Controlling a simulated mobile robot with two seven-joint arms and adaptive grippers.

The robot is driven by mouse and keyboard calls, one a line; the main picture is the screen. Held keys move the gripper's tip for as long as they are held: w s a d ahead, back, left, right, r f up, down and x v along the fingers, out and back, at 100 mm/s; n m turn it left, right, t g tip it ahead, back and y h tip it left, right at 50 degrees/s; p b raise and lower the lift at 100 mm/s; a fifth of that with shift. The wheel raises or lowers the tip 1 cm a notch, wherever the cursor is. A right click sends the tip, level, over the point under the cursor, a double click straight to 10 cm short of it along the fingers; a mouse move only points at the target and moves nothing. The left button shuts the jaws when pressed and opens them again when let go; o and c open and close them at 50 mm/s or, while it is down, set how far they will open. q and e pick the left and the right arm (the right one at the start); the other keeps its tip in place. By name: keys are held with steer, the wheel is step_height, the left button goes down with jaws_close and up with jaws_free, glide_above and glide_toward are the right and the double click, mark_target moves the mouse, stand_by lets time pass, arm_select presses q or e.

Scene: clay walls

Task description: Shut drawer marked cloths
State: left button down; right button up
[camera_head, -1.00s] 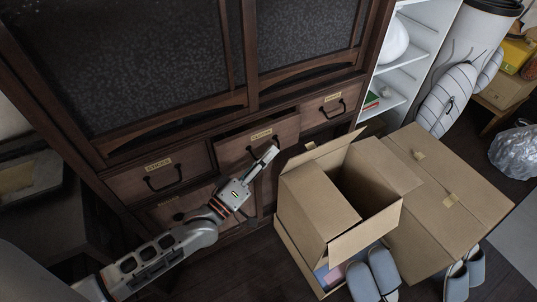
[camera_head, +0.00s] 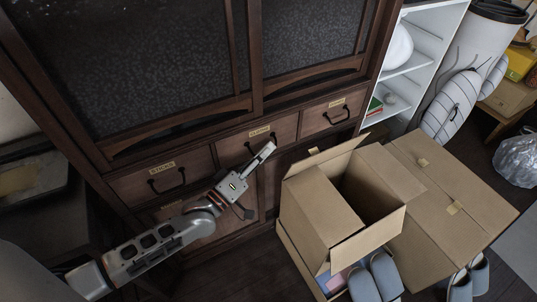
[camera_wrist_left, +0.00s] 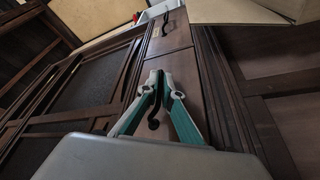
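The drawer marked cloths (camera_head: 230,148) is the middle of three top drawers in the dark wood cabinet. Its front now looks flush or nearly flush with its neighbours; a small gap cannot be ruled out. Its dark handle is partly hidden by my left gripper (camera_head: 269,148), whose fingertips are at the drawer front. In the left wrist view, the gripper's fingers (camera_wrist_left: 158,78) converge with their tips together. A dark curved handle (camera_wrist_left: 154,122) shows through the space between the fingers; I see no clear grasp on it. My right gripper is not in view.
The drawer marked sticks (camera_head: 160,178) is at the left, and another drawer (camera_head: 330,113) at the right; both look shut. An open cardboard box (camera_head: 318,215) stands close to the right of my gripper. Slippers (camera_head: 375,275) lie in front of it.

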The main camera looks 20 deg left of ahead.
arm_select(q)
steer(key=shift+w+a, duration=0.15)
steer(key=shift+a, duration=0.1)
steer(key=c, duration=2.5)
jaws_free()
steer(key=shift+c, duration=0.2)
steer(key=v, duration=1.2)
